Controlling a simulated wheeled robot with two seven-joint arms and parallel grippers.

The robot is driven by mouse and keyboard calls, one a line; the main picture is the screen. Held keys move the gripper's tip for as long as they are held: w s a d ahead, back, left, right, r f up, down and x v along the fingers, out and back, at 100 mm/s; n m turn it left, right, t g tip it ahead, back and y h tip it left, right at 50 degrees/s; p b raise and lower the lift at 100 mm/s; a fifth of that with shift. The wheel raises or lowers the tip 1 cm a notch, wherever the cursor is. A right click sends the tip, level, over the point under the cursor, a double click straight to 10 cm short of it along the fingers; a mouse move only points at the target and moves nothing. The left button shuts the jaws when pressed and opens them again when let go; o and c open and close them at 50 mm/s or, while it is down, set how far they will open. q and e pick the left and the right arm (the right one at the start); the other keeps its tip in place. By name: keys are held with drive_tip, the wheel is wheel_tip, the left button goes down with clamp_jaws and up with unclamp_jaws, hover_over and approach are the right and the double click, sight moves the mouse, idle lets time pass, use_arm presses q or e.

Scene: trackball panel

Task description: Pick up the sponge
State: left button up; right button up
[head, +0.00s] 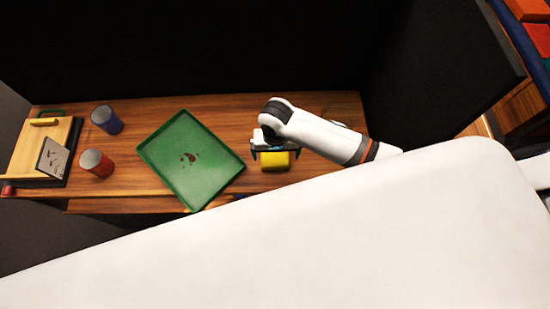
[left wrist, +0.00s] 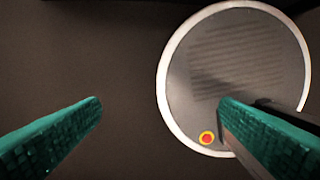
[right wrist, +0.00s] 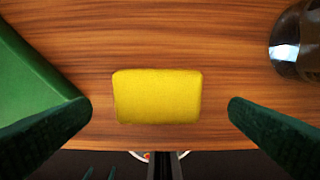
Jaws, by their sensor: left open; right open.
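The yellow sponge (head: 275,161) lies on the wooden table, right of the green tray. It also shows in the middle of the right wrist view (right wrist: 157,97), lying flat. My right gripper (right wrist: 160,110) is open, with one green finger on each side of the sponge and a gap on both sides. In the head view my right gripper (head: 273,150) is over the sponge and covers its far part. My left gripper (left wrist: 160,100) is open and empty, away from the table, above a dark floor. I cannot tell the height of the right fingertips above the table.
The green tray (head: 170,150) with dark stains lies left of the sponge. A blue cup (head: 107,120) and a red cup (head: 96,163) stand farther left, near a wooden panel (head: 32,147). A shiny dark round object (right wrist: 300,42) stands right of the sponge. Dark walls enclose the table.

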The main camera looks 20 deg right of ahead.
sight(275, 159)
wheel_tip(275, 159, down, 4)
drive_tip(key=shift+r+p, duration=0.2)
drive_tip(key=shift+p, duration=0.15)
drive_tip(key=shift+f, duration=0.3)
drive_tip(key=shift+w+a+f, duration=0.1)
drive_tip(key=shift+f, duration=0.05)
drive_tip(key=c, duration=1)
wheel_tip(275, 159, up, 10)
drive_tip(key=shift+r+b, duration=0.1)
drive_tip(key=shift+b, duration=0.3)
drive_tip(key=o, duration=0.4)
drive_tip(key=c, duration=0.3)
use_arm(q)
drive_tip(key=shift+w+r, duration=0.2)
drive_tip(key=shift+w, duration=0.45)
use_arm(e)
drive_tip(key=shift+w, duration=0.1)
